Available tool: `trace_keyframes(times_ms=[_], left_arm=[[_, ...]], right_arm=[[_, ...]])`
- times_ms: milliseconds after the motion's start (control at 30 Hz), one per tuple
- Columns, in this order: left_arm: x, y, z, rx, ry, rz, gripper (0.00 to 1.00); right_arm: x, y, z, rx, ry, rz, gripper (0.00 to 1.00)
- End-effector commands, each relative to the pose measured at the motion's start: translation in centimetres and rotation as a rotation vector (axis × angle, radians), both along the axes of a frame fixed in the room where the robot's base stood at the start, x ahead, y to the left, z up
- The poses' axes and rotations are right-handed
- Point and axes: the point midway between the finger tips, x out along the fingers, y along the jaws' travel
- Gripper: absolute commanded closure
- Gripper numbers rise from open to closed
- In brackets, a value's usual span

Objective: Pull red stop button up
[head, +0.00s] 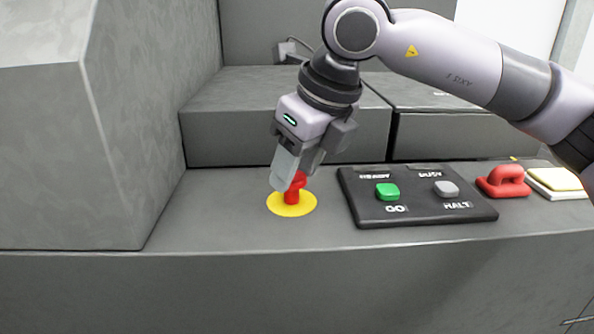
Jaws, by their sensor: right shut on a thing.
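The red stop button (291,196) stands on a round yellow base plate (290,210) on the grey counter. My right gripper (292,182) comes down from above, tilted, and its fingers are shut on the upper part of the red button. The fingers hide part of the button's head. The lower part of the button shows between the fingertips and the yellow plate. My left gripper is not in view.
A black panel (420,213) right of the button carries a green GO button (387,191) and a grey HALT button (446,188). Further right are a red handle (503,181) and a pale yellow pad (556,180). A tall grey block (60,150) stands left.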

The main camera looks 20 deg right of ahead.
Motion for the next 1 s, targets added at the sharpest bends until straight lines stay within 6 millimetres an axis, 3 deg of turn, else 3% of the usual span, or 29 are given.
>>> trace_keyframes(times_ms=[233,267,300,333,667,1000], left_arm=[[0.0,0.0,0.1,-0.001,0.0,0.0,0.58],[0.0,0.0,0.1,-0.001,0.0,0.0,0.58],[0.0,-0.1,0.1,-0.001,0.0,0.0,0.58],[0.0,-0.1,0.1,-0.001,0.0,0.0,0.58],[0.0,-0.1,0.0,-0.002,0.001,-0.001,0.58],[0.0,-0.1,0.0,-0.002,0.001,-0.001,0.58]], right_arm=[[0.1,0.0,0.6,0.005,-0.01,-0.001,1.0],[0.1,0.0,0.6,0.005,-0.01,-0.001,0.45],[0.1,0.0,0.6,0.005,-0.01,-0.001,0.32],[0.1,0.0,0.6,0.005,-0.01,-0.001,0.29],[-0.1,-0.1,0.7,0.003,-0.006,-0.001,0.29],[-1.7,-1.0,5.5,0.005,-0.01,0.0,0.29]])
